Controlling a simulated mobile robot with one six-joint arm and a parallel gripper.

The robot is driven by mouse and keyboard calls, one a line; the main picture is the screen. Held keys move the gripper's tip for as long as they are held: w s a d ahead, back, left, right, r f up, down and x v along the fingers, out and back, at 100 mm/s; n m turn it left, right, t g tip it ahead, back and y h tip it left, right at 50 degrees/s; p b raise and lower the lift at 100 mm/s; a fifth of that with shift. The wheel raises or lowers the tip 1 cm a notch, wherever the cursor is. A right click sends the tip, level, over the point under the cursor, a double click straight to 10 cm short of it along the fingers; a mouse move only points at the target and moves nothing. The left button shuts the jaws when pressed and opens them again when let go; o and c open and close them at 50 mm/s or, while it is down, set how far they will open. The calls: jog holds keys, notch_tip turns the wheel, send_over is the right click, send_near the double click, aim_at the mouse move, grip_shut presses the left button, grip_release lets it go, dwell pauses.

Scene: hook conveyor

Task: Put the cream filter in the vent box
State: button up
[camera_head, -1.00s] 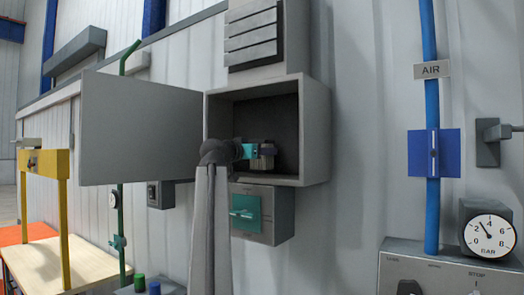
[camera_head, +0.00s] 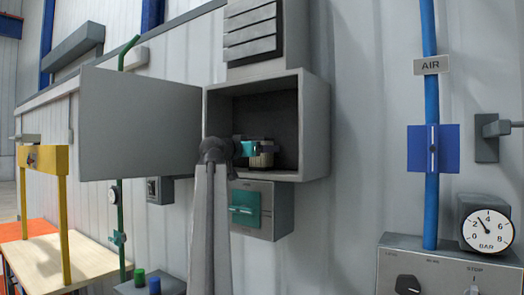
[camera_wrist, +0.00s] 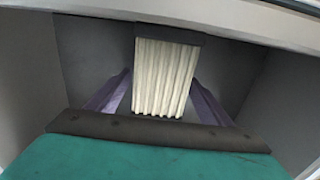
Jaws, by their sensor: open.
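The cream filter (camera_wrist: 166,72), pleated with a dark frame edge, is inside the open vent box (camera_head: 317,130). It also shows small in the head view (camera_head: 262,160), near the box's lower middle. My gripper (camera_wrist: 160,82) reaches into the box, its purple fingers on either side of the filter. The fingers are open, with a visible gap beside the filter's lower part. Contact at the fingertips cannot be told. The filter's far side and how it rests in the box are hidden.
The box's open grey door (camera_head: 138,125) extends left. A louvred cover (camera_head: 252,35) is above the box and a teal-handled unit (camera_head: 250,208) below it. A blue pipe (camera_head: 432,190), gauge (camera_head: 486,230) and control panel (camera_head: 440,272) stand right. A yellow frame (camera_head: 64,215) stands left.

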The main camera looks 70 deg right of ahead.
jog(key=shift+r, duration=0.2)
jog(key=shift+a+f, duration=0.15)
jog(key=shift+a, duration=0.15)
jog(key=b+v, duration=0.4)
jog(key=v, duration=0.7)
jog(key=shift+a, duration=0.25)
jog(key=shift+w, duration=0.1)
jog(key=shift+w, duration=0.1)
